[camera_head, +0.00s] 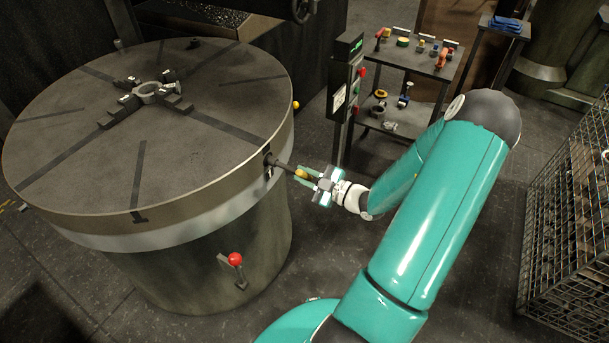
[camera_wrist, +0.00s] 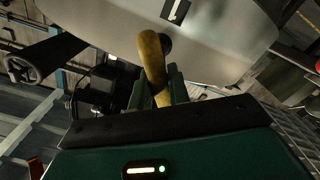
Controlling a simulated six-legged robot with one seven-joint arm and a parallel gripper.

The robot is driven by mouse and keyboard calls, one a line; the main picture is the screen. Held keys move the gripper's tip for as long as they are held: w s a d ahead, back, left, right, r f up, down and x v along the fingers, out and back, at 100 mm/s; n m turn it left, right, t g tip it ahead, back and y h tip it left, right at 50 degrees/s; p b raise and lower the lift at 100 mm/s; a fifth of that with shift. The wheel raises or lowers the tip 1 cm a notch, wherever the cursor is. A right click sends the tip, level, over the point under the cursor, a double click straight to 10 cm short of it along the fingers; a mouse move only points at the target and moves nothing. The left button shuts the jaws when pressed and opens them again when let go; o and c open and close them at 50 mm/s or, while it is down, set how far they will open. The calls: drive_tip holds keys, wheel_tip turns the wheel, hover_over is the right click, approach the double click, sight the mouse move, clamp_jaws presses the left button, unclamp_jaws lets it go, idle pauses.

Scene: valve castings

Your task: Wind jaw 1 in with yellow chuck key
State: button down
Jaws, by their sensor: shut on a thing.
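The yellow chuck key (camera_head: 302,174) is held level at the side of the big round chuck (camera_head: 75,150). Its dark shaft points left and meets a dark socket in the rim; how deep it sits I cannot tell. My gripper (camera_head: 306,177) is shut on the yellow handle, right of the rim. In the wrist view the yellow handle (camera_wrist: 153,62) stands between my fingers (camera_wrist: 158,90), and a plate marked 1 (camera_wrist: 177,10) shows on the rim beyond. On top of the chuck, dark jaws (camera_head: 176,104) surround a grey ring casting (camera_head: 148,91); I cannot tell their contact.
A red-knobbed lever (camera_head: 235,260) sticks out below the rim. A control post (camera_head: 345,85) with buttons stands right of the chuck. Behind it is a cart (camera_head: 425,62) with tools. A wire crate (camera_head: 565,215) stands at far right. The floor between is clear.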

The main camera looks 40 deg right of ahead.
drive_tip(key=shift+m, duration=0.9)
drive_tip(key=shift+n, duration=0.7)
drive_tip(key=m, duration=0.4)
drive_tip(key=c, duration=1.3)
unclamp_jaws()
drive_tip(key=shift+o, duration=0.2)
drive_tip(key=shift+s, duration=0.1)
